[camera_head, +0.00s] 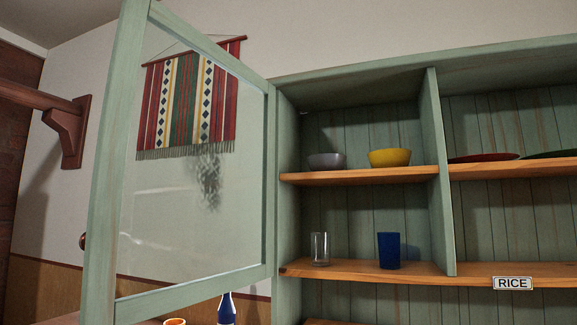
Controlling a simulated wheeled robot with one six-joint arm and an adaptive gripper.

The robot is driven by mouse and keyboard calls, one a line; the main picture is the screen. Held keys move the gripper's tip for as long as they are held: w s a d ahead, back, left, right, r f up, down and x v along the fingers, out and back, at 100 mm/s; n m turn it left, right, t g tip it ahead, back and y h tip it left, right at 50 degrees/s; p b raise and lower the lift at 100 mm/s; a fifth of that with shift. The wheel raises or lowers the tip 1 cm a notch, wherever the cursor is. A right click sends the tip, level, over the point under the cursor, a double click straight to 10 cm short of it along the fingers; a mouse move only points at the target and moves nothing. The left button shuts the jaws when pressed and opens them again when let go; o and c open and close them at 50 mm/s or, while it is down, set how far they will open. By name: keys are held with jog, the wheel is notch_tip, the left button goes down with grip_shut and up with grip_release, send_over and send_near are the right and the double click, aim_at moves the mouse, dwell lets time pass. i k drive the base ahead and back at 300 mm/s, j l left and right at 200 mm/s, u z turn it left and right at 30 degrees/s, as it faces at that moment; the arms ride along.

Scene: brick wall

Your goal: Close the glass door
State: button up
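The glass door (103,200) has a pale green wooden frame around a clear pane. It stands wide open, swung out toward me on the left side of the green cabinet (433,160). Its right edge meets the cabinet's left side. A small round brown knob (83,241) shows at the door's outer left edge. A dark, blurred patch shows in the pane; I cannot tell what it is. My gripper is not in view.
Cabinet shelves hold a grey bowl (326,160), a yellow bowl (390,158), a clear glass (320,249) and a blue cup (388,250). A striped hanging (188,105) shows through the pane. A blue bottle (227,311) and an orange rim (175,322) stand below the door.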

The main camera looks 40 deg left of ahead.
aim_at(99, 305)
jog(key=j+z, duration=0.1)
jog(key=z, duration=0.4)
jog(key=k+z, duration=0.1)
jog(key=z, duration=0.4)
jog(key=j+z, duration=0.1)
jog(key=z, duration=0.4)
jog(key=k+z, duration=0.1)
jog(key=z, duration=0.4)
jog(key=k, duration=2)
jog(key=k+j+u, duration=0.15)
jog(key=k, duration=0.3)
jog(key=k+j+u, duration=0.1)
jog(key=k, duration=0.4)
jog(key=k+j+u, duration=0.15)
jog(key=k, duration=0.3)
jog(key=u, duration=1.15)
jog(key=i+j+u, duration=0.2)
jog(key=u, duration=0.15)
